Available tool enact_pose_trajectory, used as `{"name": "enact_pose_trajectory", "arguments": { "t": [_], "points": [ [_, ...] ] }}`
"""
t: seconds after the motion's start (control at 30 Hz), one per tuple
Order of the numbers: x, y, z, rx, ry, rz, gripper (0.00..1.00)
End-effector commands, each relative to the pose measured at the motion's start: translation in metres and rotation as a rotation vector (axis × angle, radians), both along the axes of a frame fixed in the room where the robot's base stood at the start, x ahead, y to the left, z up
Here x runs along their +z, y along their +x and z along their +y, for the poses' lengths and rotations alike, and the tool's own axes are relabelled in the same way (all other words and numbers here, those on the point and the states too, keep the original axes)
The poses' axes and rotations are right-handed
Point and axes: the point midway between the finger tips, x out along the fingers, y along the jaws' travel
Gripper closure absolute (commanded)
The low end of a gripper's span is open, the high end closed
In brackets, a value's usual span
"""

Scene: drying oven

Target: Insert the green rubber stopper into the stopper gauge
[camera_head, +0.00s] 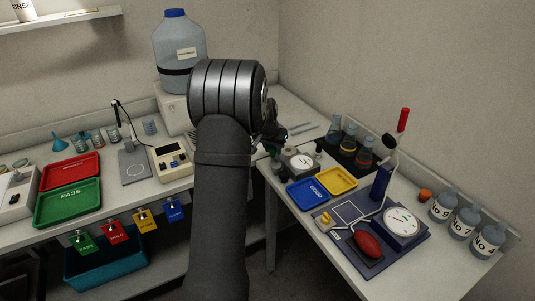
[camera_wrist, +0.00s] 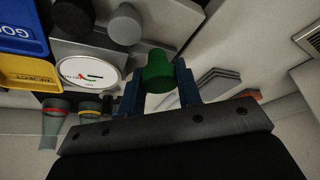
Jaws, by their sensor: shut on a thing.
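The green rubber stopper (camera_wrist: 157,70) is held between the two blue fingers of my gripper (camera_wrist: 159,86) in the wrist view. In the head view my gripper (camera_head: 279,134) is mostly hidden behind my own arm, with a small green patch showing at its tip. What looks like the stopper gauge (camera_head: 300,161), a grey box with a round white dial, stands on the right bench. Its dial (camera_wrist: 88,73) shows left of the stopper in the wrist view. The stopper appears apart from the gauge; its height above the bench cannot be told.
A blue GOOD tray (camera_head: 308,193) and a yellow REJECT tray (camera_head: 337,180) lie in front of the gauge. A grey stopper (camera_wrist: 125,25) and a black one (camera_wrist: 73,18) show near the gauge. Flasks (camera_head: 348,140) stand behind it. A dial device with red bulb (camera_head: 368,244) sits nearer.

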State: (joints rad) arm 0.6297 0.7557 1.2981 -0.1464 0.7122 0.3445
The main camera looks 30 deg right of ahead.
Motion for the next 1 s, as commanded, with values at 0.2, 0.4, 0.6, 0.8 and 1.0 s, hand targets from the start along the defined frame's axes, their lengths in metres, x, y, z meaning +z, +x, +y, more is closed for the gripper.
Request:
{"name": "enact_pose_trajectory", "arguments": {
  "t": [0.2, 0.4, 0.6, 0.8, 1.0],
  "points": [
    [0.032, -0.047, -0.022, -0.005, -0.002, -0.003, 0.9],
    [0.049, -0.074, -0.034, -0.002, -0.001, -0.002, 0.9],
    [0.059, -0.084, -0.038, 0.001, -0.001, 0.0, 0.9],
    [0.069, -0.085, -0.038, 0.001, -0.002, -0.001, 0.9],
    [0.079, -0.085, -0.038, 0.0, -0.002, -0.001, 0.9]
  ]
}}
